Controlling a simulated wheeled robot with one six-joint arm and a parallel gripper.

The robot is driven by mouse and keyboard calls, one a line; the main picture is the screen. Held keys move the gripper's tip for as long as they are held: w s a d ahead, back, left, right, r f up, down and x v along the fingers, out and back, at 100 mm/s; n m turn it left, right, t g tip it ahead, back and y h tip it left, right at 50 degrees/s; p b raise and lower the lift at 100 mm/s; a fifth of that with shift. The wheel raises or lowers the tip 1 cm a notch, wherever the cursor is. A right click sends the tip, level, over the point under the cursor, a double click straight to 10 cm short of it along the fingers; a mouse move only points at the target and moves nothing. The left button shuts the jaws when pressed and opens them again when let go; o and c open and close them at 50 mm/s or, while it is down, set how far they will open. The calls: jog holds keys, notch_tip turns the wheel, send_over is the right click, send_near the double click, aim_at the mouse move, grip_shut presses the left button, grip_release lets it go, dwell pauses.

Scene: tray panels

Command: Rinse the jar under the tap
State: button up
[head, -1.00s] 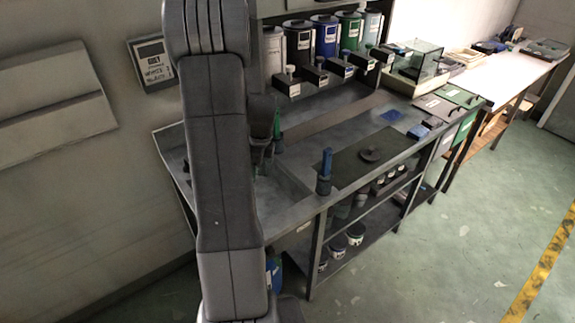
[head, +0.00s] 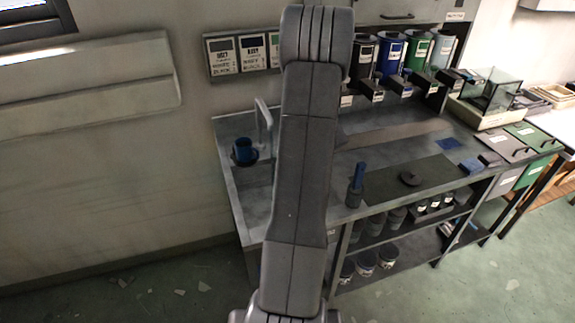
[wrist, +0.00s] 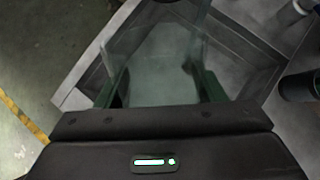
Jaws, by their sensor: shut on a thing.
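In the wrist view, my gripper (wrist: 165,80) has its two dark green fingers on either side of a clear, pale glass jar (wrist: 160,60) and is shut on it. A grey basin with a raised rim (wrist: 75,88) lies behind and below the jar. In the head view, my arm hides my gripper and the jar. The tap, a grey bent pipe (head: 264,122), stands near the left end of the bench, partly behind my arm. No water shows.
A blue cup-like thing (head: 243,150) sits in a dark holder at the bench's left end. A blue-handled tool (head: 357,180) stands upright at the front edge. A dark mat (head: 435,172) bears a round dark disc (head: 410,178). Lidded canisters (head: 391,55) line the back.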

jog(key=shift+w+f+t+y+b, duration=0.1)
jog(key=shift+f+t+y+b, duration=0.3)
jog(key=shift+b, duration=0.6)
jog(key=y+b, duration=0.1)
jog(key=b, duration=0.2)
jog(key=t+y+b, duration=0.1)
jog(key=b, duration=0.2)
jog(key=shift+a+r+y, duration=0.2)
jog(key=shift+y, duration=0.1)
jog(key=t+y+b, duration=0.1)
jog(key=b, duration=0.2)
jog(key=t+y+b, duration=0.1)
jog(key=y+b, duration=0.1)
jog(key=b, duration=0.1)
jog(key=shift+w+a+r, duration=0.1)
jog(key=shift+r, duration=0.15)
jog(key=shift+a+r+t+y+b, duration=0.1)
jog(key=shift+r+t+y+b, duration=0.35)
jog(key=shift+y+b, duration=0.55)
jog(key=shift+r, duration=0.1)
jog(key=shift+r, duration=0.3)
jog(key=shift+s+d+r+p, duration=0.25)
jog(key=shift+s+r+p, duration=0.55)
jog(key=shift+r, duration=0.1)
jog(key=shift+s+d+r+p, duration=0.3)
jog(key=shift+s+r+p, duration=0.35)
jog(key=shift+s+r, duration=0.15)
jog(key=shift+s+d+r+p, duration=0.25)
jog(key=shift+s+r+p, duration=0.5)
jog(key=shift+r, duration=0.2)
